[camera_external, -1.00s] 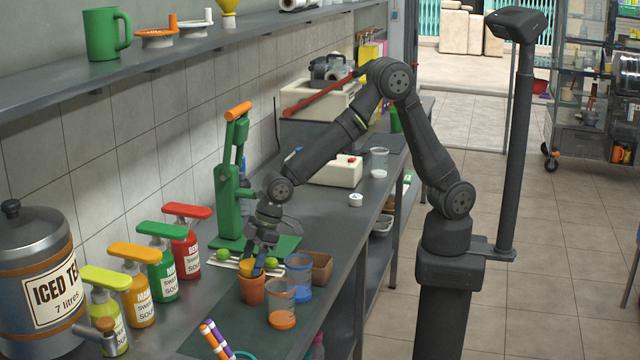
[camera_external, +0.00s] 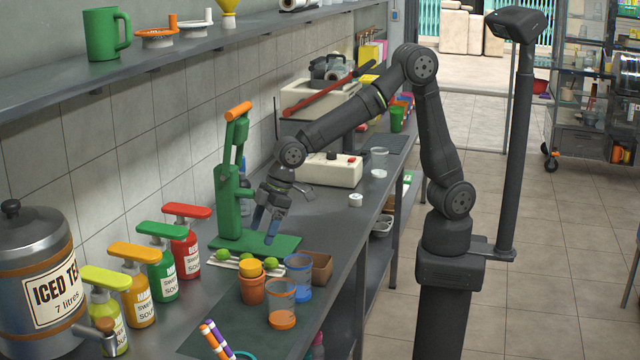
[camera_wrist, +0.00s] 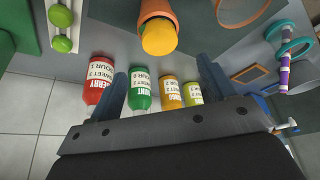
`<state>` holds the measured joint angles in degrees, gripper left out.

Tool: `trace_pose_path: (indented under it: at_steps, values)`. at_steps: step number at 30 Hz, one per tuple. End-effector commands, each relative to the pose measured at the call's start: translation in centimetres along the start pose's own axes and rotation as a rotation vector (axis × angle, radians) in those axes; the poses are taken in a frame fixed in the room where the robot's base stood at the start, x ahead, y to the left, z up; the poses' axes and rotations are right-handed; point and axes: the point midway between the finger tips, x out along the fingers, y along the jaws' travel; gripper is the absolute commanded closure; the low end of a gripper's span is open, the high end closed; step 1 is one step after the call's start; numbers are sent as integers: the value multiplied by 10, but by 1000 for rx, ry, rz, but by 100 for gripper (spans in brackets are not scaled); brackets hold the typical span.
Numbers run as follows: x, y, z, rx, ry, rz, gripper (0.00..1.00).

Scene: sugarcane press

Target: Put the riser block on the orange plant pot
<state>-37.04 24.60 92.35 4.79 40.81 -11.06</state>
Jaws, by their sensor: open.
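The orange plant pot (camera_external: 252,291) stands upright on the dark mat at the front of the counter. A yellow-orange block, which I take for the riser block (camera_external: 250,268), rests on top of the pot at its mouth. In the wrist view the block (camera_wrist: 158,38) shows at the end of the pot (camera_wrist: 160,9), clear of my fingers. How deep it sits in the mouth is hard to tell. My gripper (camera_external: 266,231) is open and empty, above and behind the pot, in front of the green press. It also shows in the wrist view (camera_wrist: 162,76).
The green press (camera_external: 232,190) stands behind, with limes on a white tray (camera_external: 225,262) before it. Clear cups (camera_external: 282,305) and a brown box (camera_external: 321,268) crowd the pot's right. Soap bottles (camera_external: 163,270) line the left. A striped stick (camera_external: 214,338) lies in front.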

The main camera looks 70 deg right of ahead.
Motion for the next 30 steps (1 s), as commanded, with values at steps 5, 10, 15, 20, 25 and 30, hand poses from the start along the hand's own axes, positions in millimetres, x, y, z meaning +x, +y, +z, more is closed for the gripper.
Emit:
trace_pose_path:
  at_steps: [5, 10, 15, 20, 25, 30]
  values:
    - [-22, 0, 0, 0, 2, 0, 24]
    - [-28, 0, 0, 0, -1, 0, 24]
    - [-29, 0, 0, 0, -1, 0, 24]
    - [-28, 0, 0, 0, -1, 0, 24]
    - [-15, 0, 0, 0, -2, 0, 24]
    - [14, 0, 1, 0, -5, 0, 24]
